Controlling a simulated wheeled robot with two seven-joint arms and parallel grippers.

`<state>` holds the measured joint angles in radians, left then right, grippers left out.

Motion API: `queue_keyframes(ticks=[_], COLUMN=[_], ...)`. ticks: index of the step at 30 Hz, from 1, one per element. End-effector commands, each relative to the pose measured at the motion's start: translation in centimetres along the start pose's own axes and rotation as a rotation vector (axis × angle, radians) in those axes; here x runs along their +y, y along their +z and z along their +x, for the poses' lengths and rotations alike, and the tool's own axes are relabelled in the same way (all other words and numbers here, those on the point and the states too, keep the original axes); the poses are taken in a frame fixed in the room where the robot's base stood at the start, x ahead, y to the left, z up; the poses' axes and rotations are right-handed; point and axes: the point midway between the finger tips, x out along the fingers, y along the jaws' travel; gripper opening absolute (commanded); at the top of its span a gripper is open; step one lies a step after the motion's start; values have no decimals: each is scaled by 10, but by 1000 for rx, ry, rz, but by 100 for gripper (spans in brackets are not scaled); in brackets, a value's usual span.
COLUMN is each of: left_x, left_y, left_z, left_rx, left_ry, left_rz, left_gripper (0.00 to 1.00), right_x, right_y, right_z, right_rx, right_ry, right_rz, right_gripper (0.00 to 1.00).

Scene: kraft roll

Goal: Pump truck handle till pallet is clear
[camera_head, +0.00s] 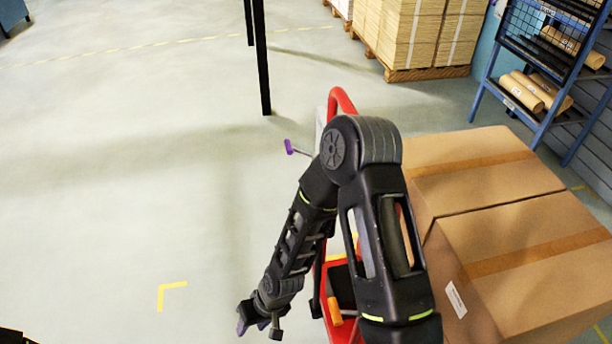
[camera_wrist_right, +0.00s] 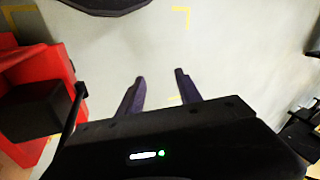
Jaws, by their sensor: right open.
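The red pallet truck is mostly hidden behind my right arm. Its red handle loop (camera_head: 341,100) rises behind my elbow, and a red part of its body (camera_head: 334,278) shows beside my forearm. Red truck parts (camera_wrist_right: 50,60) also fill the left of the right wrist view. My right gripper (camera_head: 257,326) hangs low over the floor, left of the truck and apart from the handle. In the wrist view its purple fingers (camera_wrist_right: 159,76) are apart with only floor between them. Large brown cartons (camera_head: 530,250) stand right of the truck; the pallet under them is hidden. My left gripper is not visible.
A purple-tipped lever (camera_head: 288,147) sticks out left of my elbow. A blue rack (camera_head: 540,70) with kraft rolls stands at back right, beside stacked flat board (camera_head: 415,35). A black post (camera_head: 262,60) stands at the back. The floor to the left is clear.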

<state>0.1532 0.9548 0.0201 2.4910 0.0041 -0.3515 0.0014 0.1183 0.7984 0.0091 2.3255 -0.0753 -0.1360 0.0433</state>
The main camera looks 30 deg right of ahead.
Motion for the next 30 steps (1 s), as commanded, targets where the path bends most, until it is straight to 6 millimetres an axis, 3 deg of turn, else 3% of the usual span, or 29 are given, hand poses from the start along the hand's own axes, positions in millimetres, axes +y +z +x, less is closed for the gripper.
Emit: queue_keyframes(ticks=[1,5,8,11,14,16,18,21,24,27,30], left_x=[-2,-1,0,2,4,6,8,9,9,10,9], left_y=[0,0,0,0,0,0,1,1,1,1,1], left_z=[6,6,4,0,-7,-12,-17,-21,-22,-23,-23], left_rx=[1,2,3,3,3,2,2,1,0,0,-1], left_ry=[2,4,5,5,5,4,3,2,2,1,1], left_rz=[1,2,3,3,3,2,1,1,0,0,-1], left_gripper=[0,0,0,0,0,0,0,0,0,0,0], right_x=[2,4,8,15,28,41,56,75,85,90,92], right_y=[-25,-76,-113,-149,-184,-201,-208,-205,-197,-191,-189], right_z=[-4,-32,-63,-108,-171,-228,-283,-348,-390,-411,-415], right_rx=[23,42,49,49,39,21,-6,-46,-75,-92,-99], right_ry=[3,25,56,107,190,269,355,460,528,563,572], right_rz=[-16,-47,-67,-75,-62,-32,21,105,174,211,222], right_gripper=[41,41,41,41,41,41,41,41,41,41,41])
